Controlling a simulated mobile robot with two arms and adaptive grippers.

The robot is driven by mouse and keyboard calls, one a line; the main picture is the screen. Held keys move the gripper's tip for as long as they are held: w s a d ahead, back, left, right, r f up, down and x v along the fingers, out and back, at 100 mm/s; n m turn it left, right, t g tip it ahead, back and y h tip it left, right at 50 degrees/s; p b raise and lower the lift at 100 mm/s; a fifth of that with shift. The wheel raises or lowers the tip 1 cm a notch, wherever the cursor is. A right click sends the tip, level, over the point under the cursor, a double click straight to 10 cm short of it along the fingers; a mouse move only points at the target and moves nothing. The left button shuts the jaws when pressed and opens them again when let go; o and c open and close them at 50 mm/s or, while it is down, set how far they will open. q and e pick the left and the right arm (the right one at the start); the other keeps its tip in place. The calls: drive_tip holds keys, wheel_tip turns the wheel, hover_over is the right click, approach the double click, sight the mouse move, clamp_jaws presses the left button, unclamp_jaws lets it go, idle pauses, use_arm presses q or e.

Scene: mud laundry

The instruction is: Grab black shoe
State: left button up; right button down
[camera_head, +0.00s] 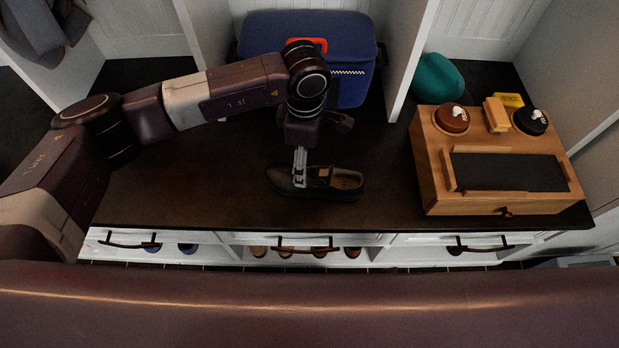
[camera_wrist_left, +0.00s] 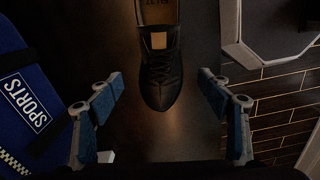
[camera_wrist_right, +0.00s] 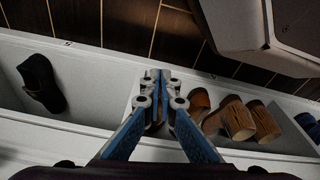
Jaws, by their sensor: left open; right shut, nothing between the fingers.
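A black shoe (camera_head: 338,184) lies on the dark bench top in the head view, its toe to the left and its opening to the right. In the left wrist view the shoe (camera_wrist_left: 160,72) points its toe toward the camera, between the fingers and a little beyond them. My left gripper (camera_head: 299,178) is open above the toe end, and its blue-padded fingers (camera_wrist_left: 162,92) are spread to either side with no visible contact. My right gripper (camera_wrist_right: 158,88) is shut and empty, in front of the shoe cubbies below the bench. It is not visible in the head view.
A blue sports bag (camera_head: 352,88) stands behind the shoe. A wooden shoe-care box (camera_head: 432,180) and a teal item (camera_head: 438,78) are to the right. In the right wrist view, a dark shoe (camera_wrist_right: 40,84) and brown shoes (camera_wrist_right: 236,120) sit in the cubbies. Bench top left of the shoe is clear.

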sight(309, 173)
use_arm(q)
drive_tip(key=f, duration=0.4)
drive_tip(key=d+f, duration=0.1)
drive_tip(key=f, duration=0.1)
drive_tip(key=shift+s+f, duration=0.2)
drive_tip(key=shift+s, duration=0.05)
drive_tip(key=shift+w+f, duration=0.1)
drive_tip(key=shift+f, duration=0.2)
drive_tip(key=shift+r, duration=0.1)
drive_tip(key=c, duration=1.5)
use_arm(e)
drive_tip(key=shift+w+r, duration=0.35)
drive_tip(key=shift+r, duration=0.3)
use_arm(q)
drive_tip(key=shift+r, duration=0.1)
